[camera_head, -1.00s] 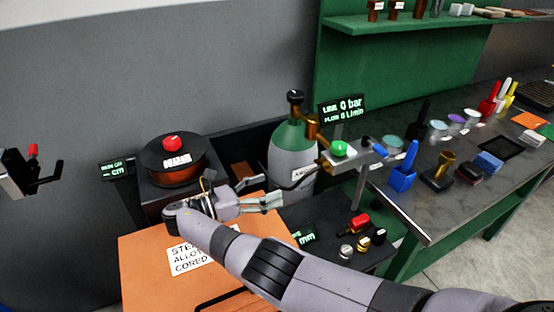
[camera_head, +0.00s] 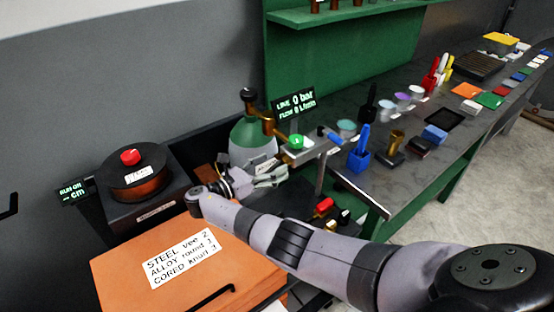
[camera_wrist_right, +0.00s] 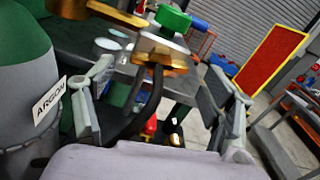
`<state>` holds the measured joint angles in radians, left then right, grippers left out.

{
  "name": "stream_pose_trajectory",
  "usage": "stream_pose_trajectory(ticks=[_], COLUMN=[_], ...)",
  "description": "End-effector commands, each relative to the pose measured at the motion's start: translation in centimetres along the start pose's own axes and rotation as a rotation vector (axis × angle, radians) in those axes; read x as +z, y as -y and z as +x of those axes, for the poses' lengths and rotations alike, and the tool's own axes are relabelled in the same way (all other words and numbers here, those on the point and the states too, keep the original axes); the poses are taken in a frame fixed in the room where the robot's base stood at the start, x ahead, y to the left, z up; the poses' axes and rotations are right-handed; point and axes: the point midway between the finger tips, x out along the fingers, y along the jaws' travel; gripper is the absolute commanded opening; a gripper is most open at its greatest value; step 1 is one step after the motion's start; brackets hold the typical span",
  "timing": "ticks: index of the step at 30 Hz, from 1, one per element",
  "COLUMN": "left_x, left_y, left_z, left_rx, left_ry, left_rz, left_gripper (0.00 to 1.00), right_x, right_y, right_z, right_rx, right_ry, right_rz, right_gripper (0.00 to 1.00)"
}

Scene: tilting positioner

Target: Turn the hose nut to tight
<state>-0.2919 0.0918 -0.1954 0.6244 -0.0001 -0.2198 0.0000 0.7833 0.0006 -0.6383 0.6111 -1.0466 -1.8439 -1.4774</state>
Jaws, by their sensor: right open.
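A grey gas bottle with a green shoulder (camera_head: 252,135) stands behind the bench and carries a brass regulator (camera_head: 262,113). Its ARGON label shows in the right wrist view (camera_wrist_right: 48,102). A bracket with a green knob (camera_head: 295,142) stands to its right. In the wrist view a brass fitting (camera_wrist_right: 160,60), which looks like the hose nut, sits under the green knob (camera_wrist_right: 172,19), with a black hose (camera_wrist_right: 150,95) hanging below. My right gripper (camera_head: 273,178) is open. Its fingers (camera_wrist_right: 160,100) stand either side of the hose, apart from the fitting. My left gripper is out of view.
A copper spool (camera_head: 135,180) and an orange box (camera_head: 120,268) lie left of my right arm. The dark bench (camera_head: 345,178) at right holds a blue holder (camera_head: 360,160) and cups. A red-topped part (camera_head: 323,206) sits below the bracket.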

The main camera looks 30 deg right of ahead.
Motion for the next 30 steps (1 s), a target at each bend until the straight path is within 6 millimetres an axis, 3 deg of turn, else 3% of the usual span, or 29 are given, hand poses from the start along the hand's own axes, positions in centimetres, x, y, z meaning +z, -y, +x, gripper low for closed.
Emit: stream_pose_trajectory(ticks=[6, 16, 30], left_x=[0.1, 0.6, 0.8], left_y=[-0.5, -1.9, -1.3], left_z=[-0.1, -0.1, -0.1], left_rx=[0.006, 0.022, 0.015], left_ry=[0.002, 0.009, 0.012], left_rz=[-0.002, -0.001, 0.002], left_gripper=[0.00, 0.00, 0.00], right_x=[0.0, 0.0, 0.0], right_y=[0.0, 0.0, 0.0], right_z=[2.2, 2.4, 2.4], right_rx=[0.000, 0.001, 0.001], right_ry=[0.000, 0.000, 0.000], right_rz=[-0.001, 0.000, 0.000], right_gripper=[0.77, 0.77, 0.45])
